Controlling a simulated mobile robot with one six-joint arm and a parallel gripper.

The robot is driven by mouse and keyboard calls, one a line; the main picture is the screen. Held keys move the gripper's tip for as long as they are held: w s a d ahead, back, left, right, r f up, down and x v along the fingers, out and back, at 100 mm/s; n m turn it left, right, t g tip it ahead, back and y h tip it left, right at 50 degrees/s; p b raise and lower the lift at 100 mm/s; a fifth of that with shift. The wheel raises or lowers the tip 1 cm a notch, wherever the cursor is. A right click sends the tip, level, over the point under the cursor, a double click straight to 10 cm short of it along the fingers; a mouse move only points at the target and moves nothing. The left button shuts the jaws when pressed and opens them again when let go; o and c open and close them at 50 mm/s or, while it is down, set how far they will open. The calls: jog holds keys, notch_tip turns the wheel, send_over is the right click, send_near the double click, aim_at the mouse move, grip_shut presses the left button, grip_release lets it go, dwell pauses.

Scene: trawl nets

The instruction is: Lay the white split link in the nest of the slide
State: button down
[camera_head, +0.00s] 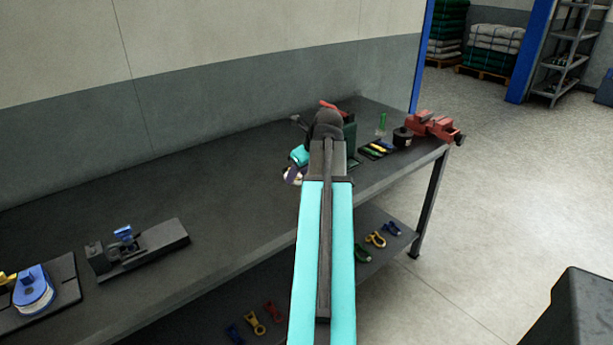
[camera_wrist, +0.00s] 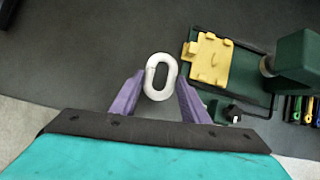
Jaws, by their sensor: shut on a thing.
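The white split link (camera_wrist: 149,80) is a pale oval ring, seen in the wrist view between the purple fingers of my gripper (camera_wrist: 160,78). My gripper is shut on it and holds it over the dark bench top. To its right, apart from it, a yellow block (camera_wrist: 208,62) with raised edges and recesses sits on a dark green base plate (camera_wrist: 258,92). This looks like the slide with its nest, but the nest's outline is too small to tell. In the head view, my gripper (camera_head: 292,176) shows small beside my arm, which hides most of the green device.
A green press-like head (camera_wrist: 296,62) rises right of the yellow block. A tray of coloured tools (camera_head: 376,150), a dark round pot (camera_head: 402,137) and a red vise (camera_head: 433,126) stand towards the bench's far end. A dark fixture (camera_head: 150,247) stands at left, with clear bench between.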

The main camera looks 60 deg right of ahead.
jog(key=s+b, duration=0.1)
jog(key=s, duration=0.1)
jog(key=s+d+b, duration=0.1)
jog(key=s, duration=0.2)
jog(key=shift+s, duration=0.1)
jog(key=shift+w+d+f+p, duration=0.3)
jog(key=shift+w+d, duration=1.2)
jog(key=shift+d, duration=0.5)
jog(key=shift+w+d+f+p, duration=0.15)
jog(key=shift+w+d+p, duration=0.1)
jog(key=shift+w+d, duration=1.55)
jog(key=shift+w+d+f+p, duration=0.3)
jog(key=shift+w+d, duration=0.9)
jog(key=shift+d, duration=1.05)
jog(key=shift+w+d, duration=0.3)
jog(key=shift+d, duration=0.15)
jog(key=shift+s+f+p, duration=0.1)
jog(key=shift+f+p, duration=0.35)
jog(key=shift+f, duration=1.3)
jog(key=shift+f, duration=0.15)
jog(key=c, duration=1)
grip_release()
jog(key=shift+a, duration=0.1)
